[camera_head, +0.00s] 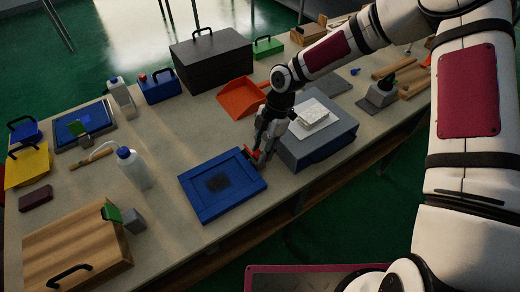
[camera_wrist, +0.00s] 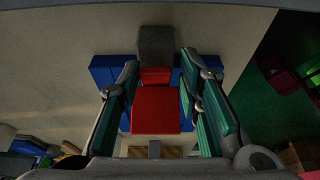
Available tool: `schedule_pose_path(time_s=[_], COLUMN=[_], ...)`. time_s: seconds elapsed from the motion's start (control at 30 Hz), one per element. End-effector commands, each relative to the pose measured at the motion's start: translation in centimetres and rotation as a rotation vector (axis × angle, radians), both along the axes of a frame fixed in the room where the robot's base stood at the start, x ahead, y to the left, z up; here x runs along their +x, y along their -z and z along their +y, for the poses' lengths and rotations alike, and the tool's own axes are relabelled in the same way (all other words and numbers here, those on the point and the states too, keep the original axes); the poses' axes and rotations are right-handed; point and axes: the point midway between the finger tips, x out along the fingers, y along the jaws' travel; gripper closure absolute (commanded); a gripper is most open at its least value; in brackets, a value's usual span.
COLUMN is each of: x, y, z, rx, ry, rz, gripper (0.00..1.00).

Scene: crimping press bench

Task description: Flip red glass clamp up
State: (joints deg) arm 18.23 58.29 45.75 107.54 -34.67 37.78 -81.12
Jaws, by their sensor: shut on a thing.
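The red glass clamp (camera_head: 250,154) is at the right edge of a blue framed panel (camera_head: 196,207) lying flat on the bench. In the wrist view the clamp (camera_wrist: 156,110) shows as a red block between my two fingers, with a grey block beyond it and blue parts on both sides. My gripper (camera_head: 262,150) points down at the clamp in the head view and hides part of it. My gripper (camera_wrist: 160,92) is shut on the clamp. The clamp's exact tilt is hard to tell.
A grey-blue box (camera_head: 325,150) with a white block (camera_head: 312,113) on top stands close right of my gripper. An orange dustpan (camera_head: 240,97) lies behind. A white bottle (camera_head: 134,169) and wooden board (camera_head: 75,250) are to the left. The bench's front edge is near.

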Motion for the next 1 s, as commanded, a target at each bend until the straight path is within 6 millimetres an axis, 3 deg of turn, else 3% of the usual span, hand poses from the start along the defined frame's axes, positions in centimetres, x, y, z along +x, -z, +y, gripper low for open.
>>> schedule_pose_path(time_s=[0.03,0.57,0.6,0.63,1.0], x=[1.06,0.92,0.93,0.93,0.65], y=[0.18,-0.05,-0.06,-0.06,0.08], z=[0.18,0.12,0.12,0.12,-0.06], rx=[0.037,0.107,0.107,0.107,0.102], ry=[0.013,0.008,0.007,0.008,0.005], rz=[-0.001,0.045,0.046,0.045,0.051], gripper=[0.96,0.96,0.63,0.56,0.55])
